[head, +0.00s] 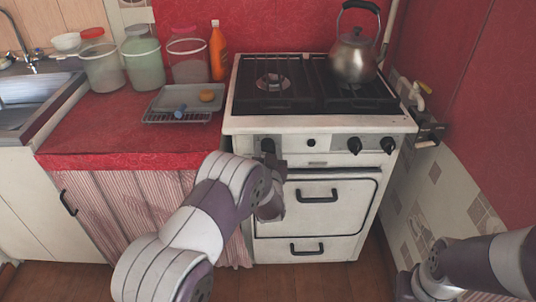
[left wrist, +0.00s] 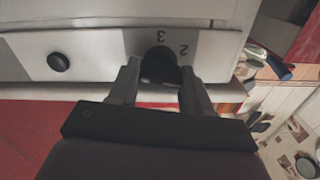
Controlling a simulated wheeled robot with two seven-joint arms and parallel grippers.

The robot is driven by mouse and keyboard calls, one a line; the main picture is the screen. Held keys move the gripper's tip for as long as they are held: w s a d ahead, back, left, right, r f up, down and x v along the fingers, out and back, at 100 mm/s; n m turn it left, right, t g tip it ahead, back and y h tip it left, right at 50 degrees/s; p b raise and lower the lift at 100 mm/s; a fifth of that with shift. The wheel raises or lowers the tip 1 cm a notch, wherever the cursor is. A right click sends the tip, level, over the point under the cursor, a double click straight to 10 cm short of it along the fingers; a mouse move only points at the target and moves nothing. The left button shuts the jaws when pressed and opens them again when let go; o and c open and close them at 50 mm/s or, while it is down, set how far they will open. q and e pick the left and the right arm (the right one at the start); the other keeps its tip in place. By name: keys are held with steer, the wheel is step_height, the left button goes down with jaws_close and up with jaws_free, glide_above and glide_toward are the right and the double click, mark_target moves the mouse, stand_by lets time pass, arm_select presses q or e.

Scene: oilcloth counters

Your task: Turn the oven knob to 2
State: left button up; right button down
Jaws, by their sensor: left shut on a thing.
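The stove (head: 318,125) has a white front panel with black knobs. The left oven knob (head: 267,145) is partly hidden by my left gripper (head: 276,166) in the head view. In the left wrist view the black knob (left wrist: 159,66) sits between the two fingers of my left gripper (left wrist: 160,88), which is shut on it. The printed numbers 3 (left wrist: 161,38) and 2 (left wrist: 184,49) show beside the knob; its pointer mark cannot be made out. My right arm is at the lower right in the head view, with its gripper end (head: 405,286) low beside the stove; its fingers are unclear.
A round black button (left wrist: 58,62) and two more knobs (head: 371,146) are on the same panel. A kettle (head: 354,55) stands on the hob. A tray (head: 157,117), jars (head: 143,65) and an orange bottle (head: 217,50) are on the red counter. The oven door handle (head: 318,196) lies below.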

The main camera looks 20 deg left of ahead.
arm_select(q)
steer(key=n+b, duration=0.2)
steer(key=n, duration=0.2)
steer(key=shift+n, duration=0.3)
steer(key=shift+a+n+b, duration=0.1)
steer(key=shift+n+b, duration=0.75)
steer(key=shift+n, duration=0.65)
steer(key=o, duration=0.8)
